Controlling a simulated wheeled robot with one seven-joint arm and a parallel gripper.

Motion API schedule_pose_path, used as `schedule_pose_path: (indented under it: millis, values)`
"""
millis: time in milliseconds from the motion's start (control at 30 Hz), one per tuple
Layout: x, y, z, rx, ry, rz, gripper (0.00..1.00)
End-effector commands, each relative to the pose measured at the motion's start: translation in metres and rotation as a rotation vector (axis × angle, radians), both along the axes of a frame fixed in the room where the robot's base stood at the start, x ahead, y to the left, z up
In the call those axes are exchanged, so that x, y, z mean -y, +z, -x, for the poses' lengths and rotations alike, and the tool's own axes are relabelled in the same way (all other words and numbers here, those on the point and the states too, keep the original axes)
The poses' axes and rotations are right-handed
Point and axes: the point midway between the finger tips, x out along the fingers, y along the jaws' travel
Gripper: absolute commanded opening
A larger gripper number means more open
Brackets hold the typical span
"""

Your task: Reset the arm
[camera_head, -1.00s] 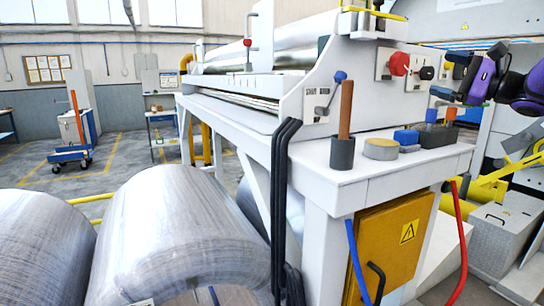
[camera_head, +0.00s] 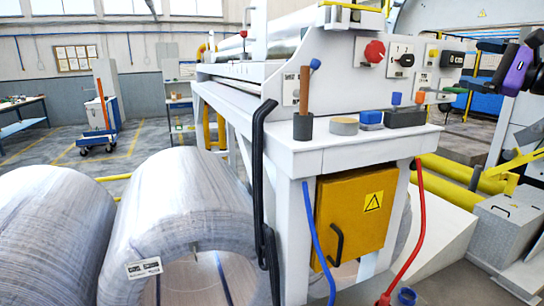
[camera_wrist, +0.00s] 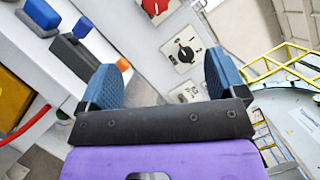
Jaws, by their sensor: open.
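My gripper (camera_head: 477,67) is at the right edge of the head view, beside the control panel of the white machine and above the right end of its shelf. In the wrist view my gripper (camera_wrist: 165,72) shows two blue ridged fingers spread wide apart. Nothing is between them. The white panel with a black rotary switch (camera_wrist: 186,52) and a red knob (camera_wrist: 155,6) lies beyond the fingers, and the gripper appears apart from it.
Large coils (camera_head: 180,210) stand at lower left. Yellow rails (camera_head: 450,190) are at right.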

Motion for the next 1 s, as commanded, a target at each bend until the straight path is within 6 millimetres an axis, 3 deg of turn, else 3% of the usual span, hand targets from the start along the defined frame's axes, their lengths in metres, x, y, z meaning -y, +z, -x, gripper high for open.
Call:
schedule_pose_path:
  millis: [267,567,667,800,1000]
  values:
    - [-0.043,-0.010,0.018,-0.061,0.066,0.110,0.90]
    - [-0.109,-0.036,0.062,-0.159,0.179,0.345,0.90]
    - [-0.136,-0.051,0.088,-0.195,0.233,0.477,0.90]
    - [-0.173,-0.083,0.141,-0.239,0.323,0.739,0.90]
    - [-0.193,-0.130,0.218,-0.236,0.426,1.163,0.90]
